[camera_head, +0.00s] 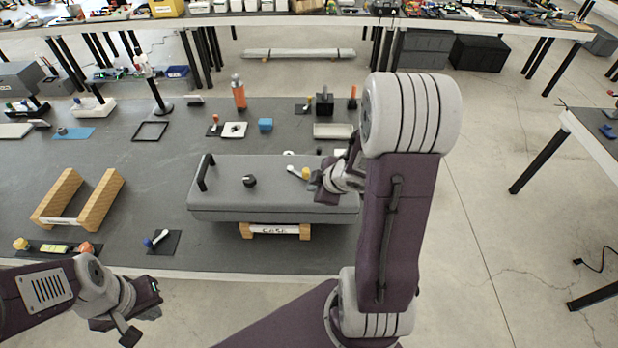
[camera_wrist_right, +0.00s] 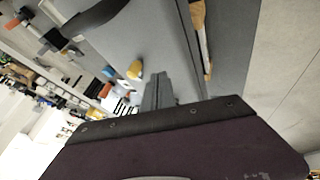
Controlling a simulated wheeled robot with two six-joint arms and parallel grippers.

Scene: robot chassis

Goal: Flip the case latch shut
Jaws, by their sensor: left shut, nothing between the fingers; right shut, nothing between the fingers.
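The grey case (camera_head: 225,204) lies closed on a wooden stand, with a black handle (camera_head: 205,172) at its left end and a black knob (camera_head: 249,181) on top. A white lever with a yellow tip (camera_head: 306,173), possibly the latch, is on its top right; the yellow tip also shows in the right wrist view (camera_wrist_right: 134,68). My right gripper (camera_head: 320,187) is shut and empty over the case's right end, close to the yellow tip; contact cannot be told. Its fingers show in the right wrist view (camera_wrist_right: 158,88). My left gripper (camera_head: 130,336) is shut and empty, low left, away from the case.
The stand (camera_head: 276,231) is labelled "CASE". An empty wooden cradle (camera_head: 97,200) stands to the left. A small blue-tipped lever on a black plate (camera_head: 163,242) lies in front. Blocks and fixtures, including an orange bottle (camera_head: 239,97), stand behind the case. The mat left of the case has free room.

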